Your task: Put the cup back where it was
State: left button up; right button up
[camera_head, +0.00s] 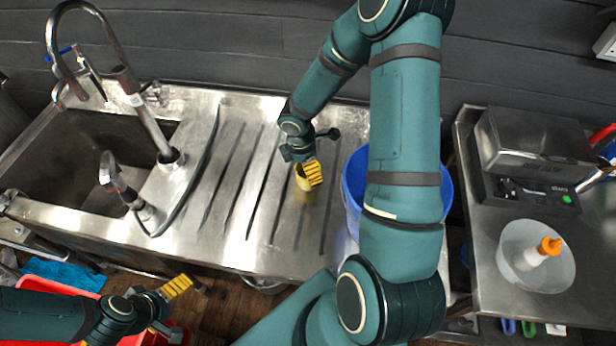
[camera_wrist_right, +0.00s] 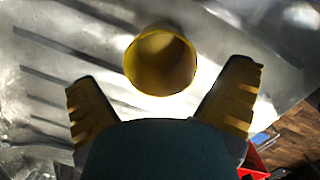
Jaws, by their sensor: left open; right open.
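The yellow cup (camera_wrist_right: 163,64) stands upright on the ribbed steel drainboard. In the right wrist view its round mouth faces the camera, and it lies ahead of and between the spread yellow fingers of my right gripper (camera_wrist_right: 161,84), with gaps on both sides. In the head view my right gripper (camera_head: 309,172) is low over the drainboard, right beside the cup (camera_head: 302,183), which its finger partly hides. My right gripper is open and holds nothing. My left gripper (camera_head: 174,306) is open and empty at the lower left, in front of the sink's front edge, far from the cup.
The sink basin (camera_head: 75,160) with its tall faucet and black hose is on the left. A blue bucket (camera_head: 352,190) stands right of the drainboard, partly behind my arm.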

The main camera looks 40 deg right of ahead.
jog(key=f, duration=0.3)
jog(key=shift+s+d+f, duration=0.1)
jog(key=shift+d+f, duration=0.05)
jog(key=shift+d, duration=0.1)
jog(key=c, duration=1.1)
